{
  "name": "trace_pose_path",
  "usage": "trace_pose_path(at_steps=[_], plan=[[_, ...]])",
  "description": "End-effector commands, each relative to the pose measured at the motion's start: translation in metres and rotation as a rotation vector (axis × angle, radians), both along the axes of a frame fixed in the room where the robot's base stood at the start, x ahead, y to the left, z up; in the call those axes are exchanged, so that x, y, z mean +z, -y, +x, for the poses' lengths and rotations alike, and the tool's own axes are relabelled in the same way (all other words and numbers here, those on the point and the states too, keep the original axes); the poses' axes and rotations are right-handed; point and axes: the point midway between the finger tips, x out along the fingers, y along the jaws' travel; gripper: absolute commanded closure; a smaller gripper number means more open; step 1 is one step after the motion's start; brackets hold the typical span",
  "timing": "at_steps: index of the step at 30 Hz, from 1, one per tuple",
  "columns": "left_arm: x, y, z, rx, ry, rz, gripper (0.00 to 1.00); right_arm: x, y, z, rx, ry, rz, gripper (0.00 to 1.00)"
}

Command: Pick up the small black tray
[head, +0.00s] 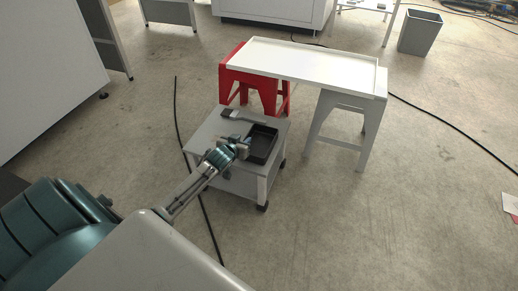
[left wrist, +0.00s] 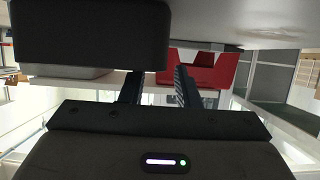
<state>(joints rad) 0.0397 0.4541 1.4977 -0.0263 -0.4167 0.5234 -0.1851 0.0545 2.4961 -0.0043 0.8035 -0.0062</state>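The small black tray (head: 262,141) sits on top of the low grey cart (head: 201,142), near its right edge. My left gripper (head: 243,145) is at the tray's left side. In the left wrist view the tray (left wrist: 90,35) is a large dark block at upper left, very close, covering the tip of one finger. The two fingers of my left gripper (left wrist: 158,84) stand apart, so it looks open. Whether a finger touches the tray is not clear. My right gripper is not in view.
A dark-headed brush (head: 236,115) lies behind the tray on the cart. A white tabletop (head: 310,62) rests on a red trestle (head: 236,85) and a grey trestle (head: 328,108) behind it. Black cables cross the floor. A grey bin (head: 419,33) stands far right.

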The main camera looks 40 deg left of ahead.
Motion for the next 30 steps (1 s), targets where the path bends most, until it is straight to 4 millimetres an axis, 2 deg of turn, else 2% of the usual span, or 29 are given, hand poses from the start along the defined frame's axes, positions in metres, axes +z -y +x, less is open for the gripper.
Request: trace_pose_path(at_steps=[4,12,17,30], plan=[[-0.008,-0.004,0.016,0.000,0.000,-0.001,0.71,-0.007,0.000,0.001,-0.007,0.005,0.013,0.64],[-0.008,-0.004,0.019,-0.001,0.000,0.001,0.71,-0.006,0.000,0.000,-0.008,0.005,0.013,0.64],[-0.008,-0.004,0.018,0.000,0.000,0.000,1.00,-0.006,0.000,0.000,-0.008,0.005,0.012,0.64],[-0.004,-0.004,0.019,-0.001,0.001,0.000,1.00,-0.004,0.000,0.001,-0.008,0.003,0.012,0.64]])
